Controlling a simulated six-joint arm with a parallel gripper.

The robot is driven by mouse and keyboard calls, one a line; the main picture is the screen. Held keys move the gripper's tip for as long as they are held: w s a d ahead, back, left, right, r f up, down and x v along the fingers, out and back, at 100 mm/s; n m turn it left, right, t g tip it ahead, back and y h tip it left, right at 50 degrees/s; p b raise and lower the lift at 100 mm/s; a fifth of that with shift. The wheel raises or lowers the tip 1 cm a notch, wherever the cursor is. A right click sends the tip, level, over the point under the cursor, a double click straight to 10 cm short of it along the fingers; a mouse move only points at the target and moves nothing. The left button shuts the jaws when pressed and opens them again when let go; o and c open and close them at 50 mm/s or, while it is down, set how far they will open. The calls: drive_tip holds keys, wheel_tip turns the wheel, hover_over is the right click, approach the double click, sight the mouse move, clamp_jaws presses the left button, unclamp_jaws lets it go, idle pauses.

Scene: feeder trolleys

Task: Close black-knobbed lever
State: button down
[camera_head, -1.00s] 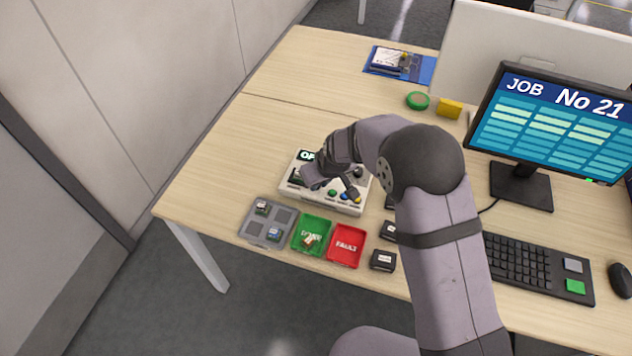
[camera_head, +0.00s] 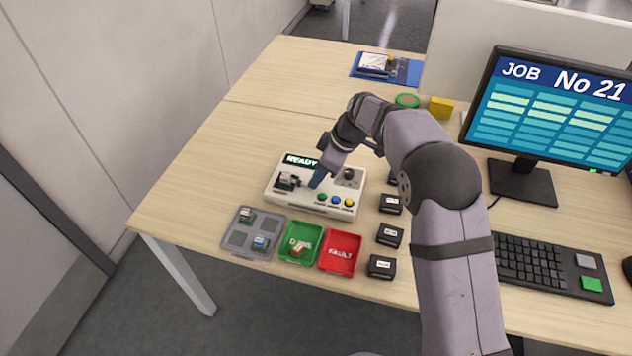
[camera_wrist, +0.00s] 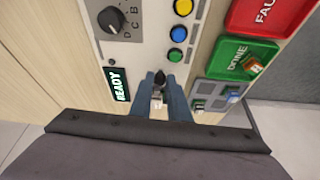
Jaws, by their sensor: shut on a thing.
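A light grey test box (camera_head: 298,199) stands on the desk. Its display (camera_head: 300,160) reads READY, and it also shows in the wrist view (camera_wrist: 119,85). A dark socket (camera_head: 287,181) sits at the box's left. My gripper (camera_head: 317,181) is low over the box, just right of the socket. In the wrist view my gripper (camera_wrist: 161,82) has its two blue-grey fingers on either side of the lever's black knob (camera_wrist: 160,78), shut on it. The lever's arm and the socket are mostly hidden by the fingers and wrist.
The box carries a dial (camera_head: 348,176) and coloured buttons (camera_head: 335,199). In front lie a grey tray (camera_head: 238,252), a green DONE tray (camera_head: 285,255) and a red FAULT tray (camera_head: 338,252). Several black blocks (camera_head: 390,236) stand right of them. The desk left of the box is clear.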

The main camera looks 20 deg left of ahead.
drive_tip(key=shift+w+n, duration=0.25)
drive_tip(key=shift+n, duration=0.15)
drive_tip(key=c, duration=1.7)
unclamp_jaws()
drive_tip(key=shift+o, duration=0.2)
drive_tip(key=shift+r, duration=0.1)
drive_tip(key=b+v, duration=0.1)
drive_tip(key=v, duration=0.6)
drive_tip(key=shift+w, duration=0.15)
drive_tip(key=shift+r, duration=0.1)
